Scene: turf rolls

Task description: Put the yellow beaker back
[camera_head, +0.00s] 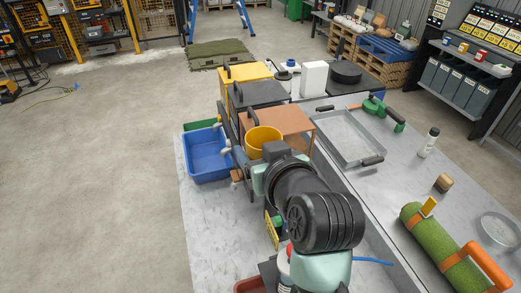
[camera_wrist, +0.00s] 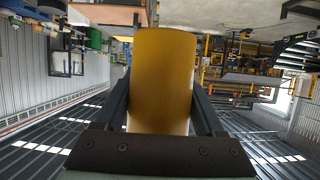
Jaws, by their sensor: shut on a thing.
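The yellow beaker (camera_head: 264,137) is at the end of my arm in the head view, in front of the brown-topped box (camera_head: 296,122). In the wrist view the yellow beaker (camera_wrist: 163,82) stands between the two fingers of my gripper (camera_wrist: 161,100), which is shut on it. In the head view my wrist hides the gripper and the beaker's lower part. I cannot tell whether the beaker's base touches anything.
A blue bin (camera_head: 206,160) is left of the beaker. Yellow (camera_head: 245,72) and dark grey (camera_head: 262,93) boxes stand behind.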

